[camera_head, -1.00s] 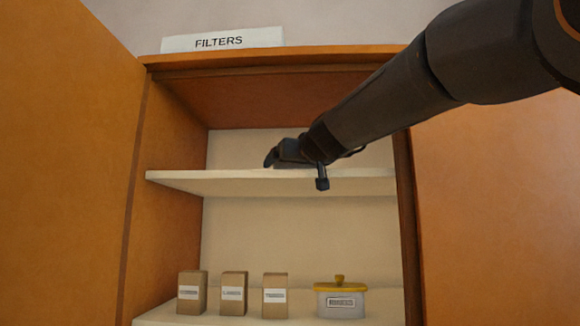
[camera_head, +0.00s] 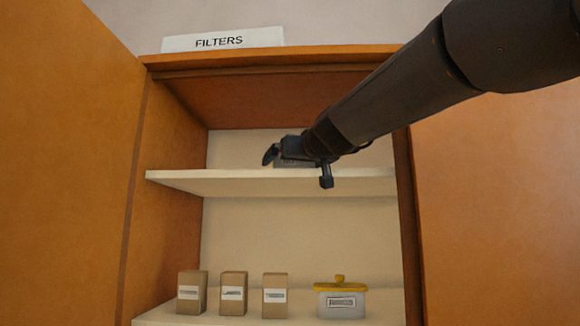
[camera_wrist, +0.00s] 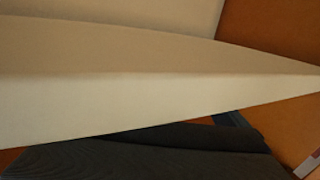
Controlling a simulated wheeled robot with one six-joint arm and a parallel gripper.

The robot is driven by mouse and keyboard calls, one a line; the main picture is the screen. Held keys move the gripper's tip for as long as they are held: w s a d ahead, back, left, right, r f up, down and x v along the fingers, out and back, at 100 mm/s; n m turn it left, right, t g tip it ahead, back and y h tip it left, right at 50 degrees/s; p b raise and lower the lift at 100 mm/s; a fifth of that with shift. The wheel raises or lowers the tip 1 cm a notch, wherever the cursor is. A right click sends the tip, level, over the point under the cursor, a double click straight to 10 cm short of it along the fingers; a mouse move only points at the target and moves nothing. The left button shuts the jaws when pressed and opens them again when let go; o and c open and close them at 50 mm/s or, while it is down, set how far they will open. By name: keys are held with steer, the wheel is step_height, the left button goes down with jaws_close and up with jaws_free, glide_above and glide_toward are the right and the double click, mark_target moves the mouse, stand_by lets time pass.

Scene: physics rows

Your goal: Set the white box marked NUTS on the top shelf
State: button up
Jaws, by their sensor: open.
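My gripper (camera_head: 286,156) is open at the top shelf (camera_head: 220,183), just over its front edge. A small grey patch (camera_head: 296,164) shows beneath the gripper at the shelf surface; I cannot tell whether it is a box or part of the gripper. No white box with a readable NUTS mark shows. In the wrist view the pale shelf edge (camera_wrist: 130,105) crosses the picture, with a dark, blurred shape below it. The gripper's fingertips are not clear there.
The lower shelf holds three brown boxes (camera_head: 233,294) and a grey container with a yellow lid (camera_head: 341,302); their labels are too small to read. A FILTERS sign (camera_head: 222,40) stands on the cabinet top. Orange panels (camera_head: 60,170) flank the opening. The top shelf's left part is clear.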

steer(key=b+v, duration=0.1)
steer(key=v, duration=0.9)
steer(key=shift+b, duration=0.35)
steer(key=shift+s, duration=0.1)
